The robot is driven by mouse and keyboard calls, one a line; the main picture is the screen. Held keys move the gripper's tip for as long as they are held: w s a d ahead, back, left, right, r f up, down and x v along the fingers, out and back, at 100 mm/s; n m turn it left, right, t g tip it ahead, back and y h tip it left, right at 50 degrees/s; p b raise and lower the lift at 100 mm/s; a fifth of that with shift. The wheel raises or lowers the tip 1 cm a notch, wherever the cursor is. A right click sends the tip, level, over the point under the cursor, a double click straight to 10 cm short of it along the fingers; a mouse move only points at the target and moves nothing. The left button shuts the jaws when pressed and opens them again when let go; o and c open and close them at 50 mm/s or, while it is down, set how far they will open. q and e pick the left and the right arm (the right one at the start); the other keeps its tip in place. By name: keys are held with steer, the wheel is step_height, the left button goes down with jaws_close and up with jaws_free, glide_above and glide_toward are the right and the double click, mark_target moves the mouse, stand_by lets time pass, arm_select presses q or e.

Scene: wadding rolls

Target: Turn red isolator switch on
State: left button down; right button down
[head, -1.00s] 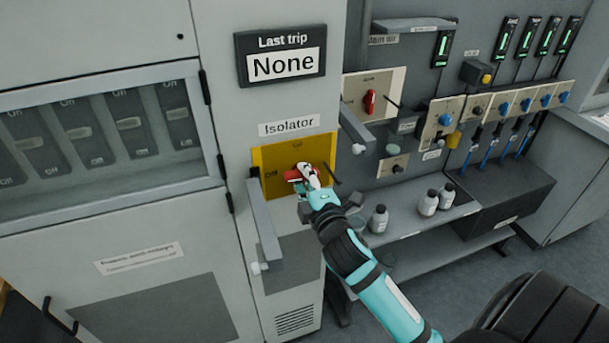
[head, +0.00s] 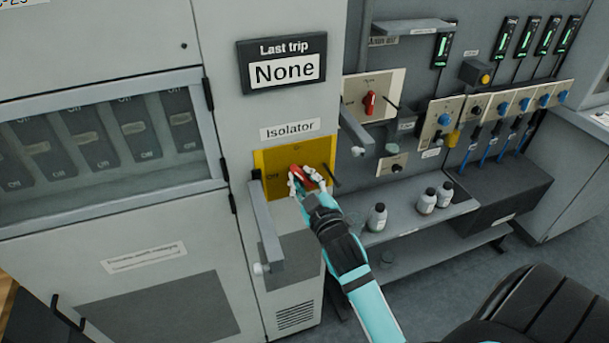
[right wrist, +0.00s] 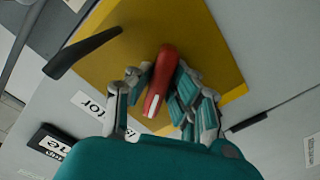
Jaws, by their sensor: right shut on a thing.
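The red isolator switch handle (head: 299,173) sits on a yellow plate (head: 318,150) below the "Isolator" label. It slants from upper left to lower right. "Off" is at the plate's left; a faint mark is at its top centre. In the right wrist view the red handle (right wrist: 163,75) has a white stripe on its near end, pointing between the plate's left and top. My right gripper (head: 308,178) is shut on the handle. In the wrist view the right gripper's fingers (right wrist: 160,88) are on both sides of it. My left gripper is not in view.
A grey door handle (head: 265,230) projects just below left of the plate, and another bar (head: 355,135) projects to its right. A black rod (right wrist: 82,52) sticks out beside the plate.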

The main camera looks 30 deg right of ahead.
steer(key=m+p, duration=0.1)
steer(key=m, duration=0.3)
steer(key=shift+a+f+p, duration=0.1)
steer(key=shift+p, duration=0.2)
steer(key=shift+m+p, duration=0.45)
steer(key=shift+m, duration=0.85)
steer(key=shift+f, duration=0.1)
steer(key=c, duration=1.2)
jaws_free()
steer(key=shift+c, duration=0.2)
steer(key=shift+s+a, duration=0.1)
steer(key=shift+s, duration=0.05)
steer(key=v, duration=0.7)
steer(key=shift+s, duration=0.1)
